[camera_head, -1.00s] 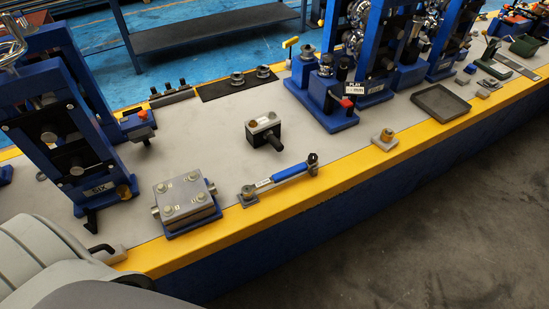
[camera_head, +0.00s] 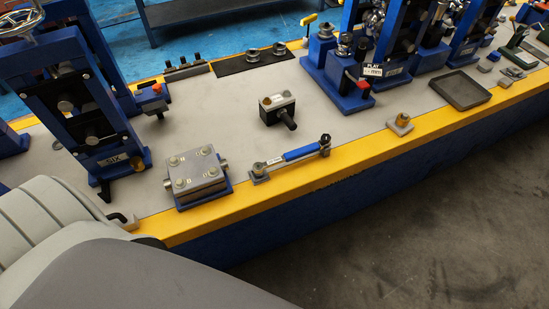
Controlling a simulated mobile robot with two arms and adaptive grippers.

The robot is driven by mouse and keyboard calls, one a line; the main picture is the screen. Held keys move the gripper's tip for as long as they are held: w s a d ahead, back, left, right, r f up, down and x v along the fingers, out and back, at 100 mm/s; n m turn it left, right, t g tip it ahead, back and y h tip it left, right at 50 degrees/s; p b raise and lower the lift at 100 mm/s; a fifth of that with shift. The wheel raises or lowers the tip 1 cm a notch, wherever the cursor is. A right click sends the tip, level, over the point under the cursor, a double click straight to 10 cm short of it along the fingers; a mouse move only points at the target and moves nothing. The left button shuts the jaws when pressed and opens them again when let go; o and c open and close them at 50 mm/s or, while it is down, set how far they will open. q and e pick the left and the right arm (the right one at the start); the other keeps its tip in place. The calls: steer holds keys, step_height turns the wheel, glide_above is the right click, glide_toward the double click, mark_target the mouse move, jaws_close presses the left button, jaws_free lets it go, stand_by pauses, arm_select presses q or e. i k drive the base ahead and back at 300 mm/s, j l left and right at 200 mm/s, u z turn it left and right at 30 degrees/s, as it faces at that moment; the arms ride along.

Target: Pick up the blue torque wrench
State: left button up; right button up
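The blue torque wrench (camera_head: 302,152) lies near the yellow front edge of the bench, in the middle of the head view. It has a blue grip, a pale marked section towards its left and a dark end at the right. Its ends appear to rest on small grey supports. Neither gripper is in view. A grey and white part of my own body fills the lower left corner, well apart from the wrench.
A grey bolted block (camera_head: 196,175) stands left of the wrench. A black-handled device (camera_head: 279,108) sits behind it. A small brass-topped block (camera_head: 401,124) and an empty dark tray (camera_head: 459,90) are to the right. Blue roller stands (camera_head: 90,110) rise at the left and back.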

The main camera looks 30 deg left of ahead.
mark_target(258, 167)
steer(key=i+l+u, duration=0.3)
steer(key=i, duration=0.35)
steer(key=i+l+u, duration=0.25)
steer(key=i+l, duration=0.3)
steer(key=u, duration=1.2)
